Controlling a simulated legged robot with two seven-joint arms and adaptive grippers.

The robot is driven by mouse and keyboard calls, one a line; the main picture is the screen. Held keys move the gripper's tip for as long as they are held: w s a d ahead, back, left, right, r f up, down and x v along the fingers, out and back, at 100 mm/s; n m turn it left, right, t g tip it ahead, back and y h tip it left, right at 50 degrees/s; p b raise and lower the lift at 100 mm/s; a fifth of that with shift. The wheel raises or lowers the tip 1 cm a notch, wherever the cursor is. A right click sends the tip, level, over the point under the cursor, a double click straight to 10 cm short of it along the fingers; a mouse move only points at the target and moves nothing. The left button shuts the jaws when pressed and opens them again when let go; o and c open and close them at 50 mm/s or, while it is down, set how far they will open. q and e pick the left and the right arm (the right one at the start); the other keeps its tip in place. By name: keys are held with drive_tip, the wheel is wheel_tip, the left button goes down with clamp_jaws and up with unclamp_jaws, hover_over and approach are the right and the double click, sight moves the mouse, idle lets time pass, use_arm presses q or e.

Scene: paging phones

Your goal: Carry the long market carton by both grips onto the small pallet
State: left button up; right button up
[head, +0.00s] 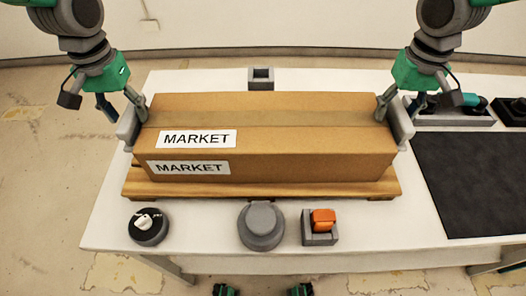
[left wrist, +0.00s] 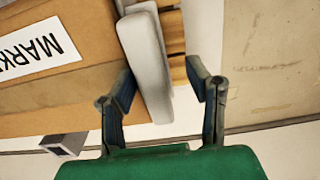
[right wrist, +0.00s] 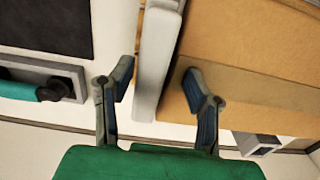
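The long brown market carton (head: 275,135), with two MARKET labels, sits over the small wooden pallet (head: 260,190) and appears to rest on it, roughly level. A pale grey grip is on each end: the left grip (left wrist: 146,60) and the right grip (right wrist: 158,60). My left gripper (left wrist: 165,88) is open, with its fingers on either side of the left grip and a clear gap on the outer side. My right gripper (right wrist: 158,82) is open, with its fingers astride the right grip and small gaps showing.
The pallet stands on a white table (head: 110,220). In front are a round black holder (head: 148,232), a grey round button (head: 261,222) and an orange item (head: 323,218) in a grey holder. A dark mat (head: 475,180) lies right; a small grey box (head: 261,78) stands behind.

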drive_tip(key=shift+a+r, duration=0.15)
drive_tip(key=shift+a, duration=0.3)
use_arm(q)
drive_tip(key=shift+d, duration=0.1)
use_arm(e)
drive_tip(key=shift+d, duration=0.6)
use_arm(q)
drive_tip(key=shift+d+r, duration=0.15)
drive_tip(key=shift+r, duration=0.1)
use_arm(e)
drive_tip(key=shift+d+f, duration=0.15)
drive_tip(key=shift+f, duration=0.05)
drive_tip(key=shift+a+r, duration=0.1)
drive_tip(key=shift+a, duration=0.35)
drive_tip(key=shift+d, duration=0.2)
drive_tip(key=shift+d+r, duration=0.15)
drive_tip(key=shift+r, duration=0.15)
use_arm(q)
wheel_tip(320, 180, up, 12)
drive_tip(key=shift+f, duration=0.25)
use_arm(e)
wheel_tip(320, 180, up, 11)
